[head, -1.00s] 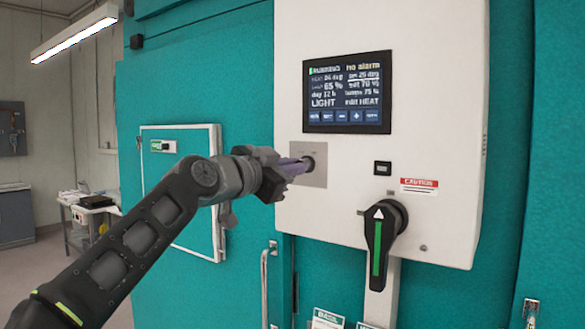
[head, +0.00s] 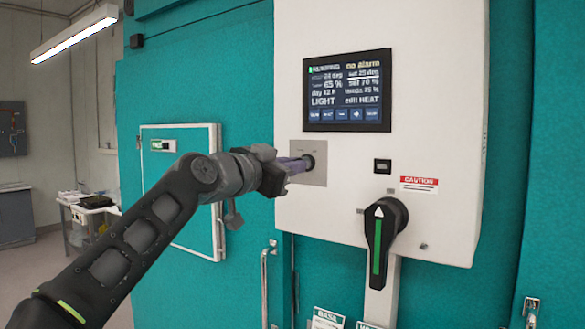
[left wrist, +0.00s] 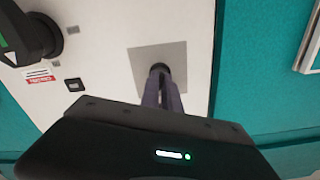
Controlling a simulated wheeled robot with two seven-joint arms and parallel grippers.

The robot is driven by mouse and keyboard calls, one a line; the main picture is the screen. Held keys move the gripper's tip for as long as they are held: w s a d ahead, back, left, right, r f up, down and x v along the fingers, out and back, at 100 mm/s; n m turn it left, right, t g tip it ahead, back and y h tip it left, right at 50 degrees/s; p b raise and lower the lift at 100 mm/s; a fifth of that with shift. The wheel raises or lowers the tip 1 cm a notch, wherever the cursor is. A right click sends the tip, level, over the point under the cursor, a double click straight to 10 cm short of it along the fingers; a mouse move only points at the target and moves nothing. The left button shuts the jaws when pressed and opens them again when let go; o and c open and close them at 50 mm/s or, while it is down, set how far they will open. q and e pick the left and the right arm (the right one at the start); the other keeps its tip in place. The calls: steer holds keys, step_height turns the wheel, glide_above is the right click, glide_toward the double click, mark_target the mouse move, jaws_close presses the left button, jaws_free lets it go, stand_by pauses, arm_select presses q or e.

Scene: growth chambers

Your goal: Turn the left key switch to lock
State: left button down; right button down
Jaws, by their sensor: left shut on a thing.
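The left key switch is a small dark round piece (head: 308,162) on a square grey plate (head: 320,178) at the left of the white control panel. It also shows in the left wrist view (left wrist: 160,68), at the tips of the fingers. My left gripper (head: 302,164) reaches it from the left, its purple-grey fingers shut on the switch. In the left wrist view the fingers (left wrist: 162,86) lie close together at the plate. The fingers hide most of the key, so its angle cannot be told. My right gripper is not in view.
The white panel (head: 440,60) carries a screen (head: 347,92), a small black square part (head: 382,167) and a large black rotary handle (head: 385,225) right of the switch. A framed hatch (head: 190,150) and a door handle (head: 266,285) are on the teal wall nearby.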

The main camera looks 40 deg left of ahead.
arm_select(q)
steer(key=n, duration=1)
stand_by(0.4)
steer(key=c, duration=1.6)
jaws_free()
steer(key=s+b, duration=0.2)
steer(key=s, duration=0.5)
steer(key=shift+s+d+b, duration=0.15)
steer(key=shift+s+b, duration=0.2)
steer(key=shift+s, duration=0.05)
